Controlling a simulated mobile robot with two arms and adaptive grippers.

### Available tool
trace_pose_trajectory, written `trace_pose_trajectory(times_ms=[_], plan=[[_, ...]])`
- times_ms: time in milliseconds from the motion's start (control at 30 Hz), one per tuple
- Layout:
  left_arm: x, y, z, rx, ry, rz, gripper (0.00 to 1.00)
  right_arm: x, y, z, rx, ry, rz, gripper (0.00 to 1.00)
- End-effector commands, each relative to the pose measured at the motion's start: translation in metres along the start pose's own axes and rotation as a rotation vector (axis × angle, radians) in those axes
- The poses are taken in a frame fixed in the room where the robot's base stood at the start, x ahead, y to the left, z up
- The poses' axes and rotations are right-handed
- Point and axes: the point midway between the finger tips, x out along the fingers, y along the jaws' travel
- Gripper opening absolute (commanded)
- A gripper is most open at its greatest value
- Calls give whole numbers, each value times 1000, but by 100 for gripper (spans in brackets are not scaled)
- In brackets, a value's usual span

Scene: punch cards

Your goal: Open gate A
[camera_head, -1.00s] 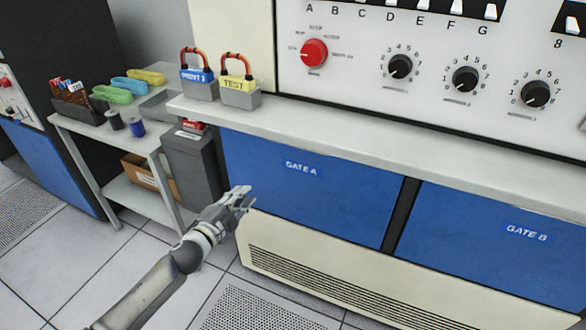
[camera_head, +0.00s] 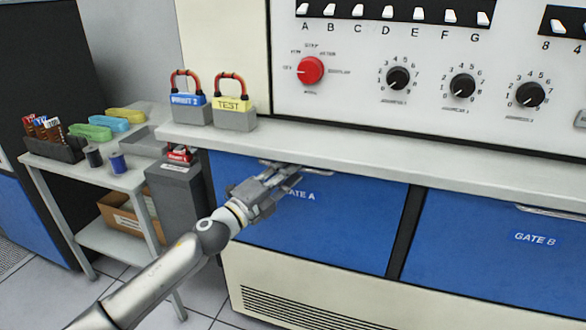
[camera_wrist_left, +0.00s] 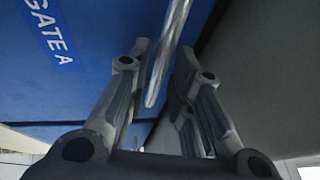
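Gate A is a blue front panel (camera_head: 345,225) with a "GATE A" label, under the light counter ledge. It looks shut, flush with its surroundings. A slim metal bar handle (camera_head: 320,172) runs along its top edge, partly hidden by my gripper. My left gripper (camera_head: 292,176) is at this handle, in front of the panel's upper left. In the left wrist view the gripper's fingers (camera_wrist_left: 162,62) are apart, with the handle bar (camera_wrist_left: 168,55) reaching between them. I cannot tell whether a finger touches it. My right gripper is not in view.
The ledge (camera_head: 380,160) juts out just above the gripper. Gate B (camera_head: 490,250) is to the right, past a dark post. A grey bin (camera_head: 175,205) and a side table (camera_head: 110,180) stand to the left. Two padlock-shaped blocks (camera_head: 235,115) sit on the ledge.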

Motion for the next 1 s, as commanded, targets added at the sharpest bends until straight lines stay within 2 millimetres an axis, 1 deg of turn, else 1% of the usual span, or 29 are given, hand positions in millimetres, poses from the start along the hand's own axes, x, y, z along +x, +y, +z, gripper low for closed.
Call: trace_pose_trajectory(times_ms=[33,100,200,333,567,700,733,1000], plan=[[7,0,0,-1,0,-1,21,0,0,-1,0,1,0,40],[14,0,0,-2,-1,-1,21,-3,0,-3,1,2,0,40],[21,0,0,-2,-1,-1,21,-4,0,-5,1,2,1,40],[24,0,0,-2,0,0,21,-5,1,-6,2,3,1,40],[25,0,0,-2,0,0,21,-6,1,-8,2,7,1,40],[24,0,0,-2,0,0,3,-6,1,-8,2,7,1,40],[24,0,0,-2,0,0,0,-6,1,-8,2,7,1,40],[24,1,0,-2,-1,0,0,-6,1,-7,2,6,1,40]])
